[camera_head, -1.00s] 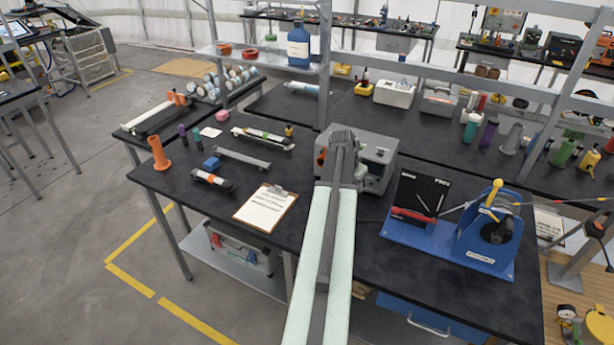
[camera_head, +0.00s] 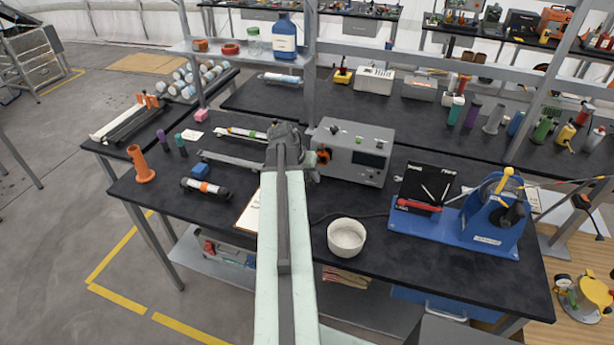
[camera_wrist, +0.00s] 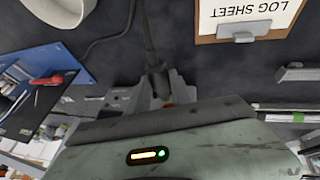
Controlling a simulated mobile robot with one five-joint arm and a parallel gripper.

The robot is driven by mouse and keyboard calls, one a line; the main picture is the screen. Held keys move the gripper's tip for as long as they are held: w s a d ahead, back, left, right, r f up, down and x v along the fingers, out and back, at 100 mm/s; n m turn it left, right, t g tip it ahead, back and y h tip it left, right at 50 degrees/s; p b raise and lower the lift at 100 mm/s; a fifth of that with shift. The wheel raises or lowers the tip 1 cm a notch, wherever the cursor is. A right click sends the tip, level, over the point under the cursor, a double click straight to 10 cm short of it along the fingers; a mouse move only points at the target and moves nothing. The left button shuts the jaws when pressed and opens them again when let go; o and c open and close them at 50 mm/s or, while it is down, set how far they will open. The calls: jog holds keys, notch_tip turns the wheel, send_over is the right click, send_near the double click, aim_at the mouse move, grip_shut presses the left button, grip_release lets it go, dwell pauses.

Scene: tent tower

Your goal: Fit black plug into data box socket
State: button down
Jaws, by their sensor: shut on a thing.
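The data box (camera_head: 355,150), a grey case with a dark screen and knobs, stands at mid-bench in the head view. An orange-and-black round fitting (camera_head: 322,156) shows at its left end; I cannot tell if this is the socket. My gripper (camera_head: 287,136) is just left of the box, seen from behind, its fingertips hidden. In the wrist view my gripper (camera_wrist: 158,94) is shut on the black plug (camera_wrist: 157,80), whose thick black cable runs up the picture. The plug's front end is hidden, and no contact with the box is visible.
A white bowl (camera_head: 347,238) stands right of my arm. A blue stand with a reel (camera_head: 490,215) is further right. A clipboard (camera_head: 247,212) lies partly behind my arm. Tubes and rails lie to the left. A shelf post (camera_head: 308,70) rises behind.

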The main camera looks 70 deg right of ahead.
jog(key=shift+d, duration=0.15)
jog(key=shift+w+d, duration=0.1)
jog(key=shift+d, duration=2.65)
jog(key=shift+d, duration=1.4)
jog(key=c, duration=1.1)
grip_release()
jog(key=shift+o, duration=0.2)
jog(key=p+v, duration=0.7)
jog(key=v, duration=0.1)
jog(key=shift+w+f, duration=0.1)
jog(key=shift+w, duration=0.05)
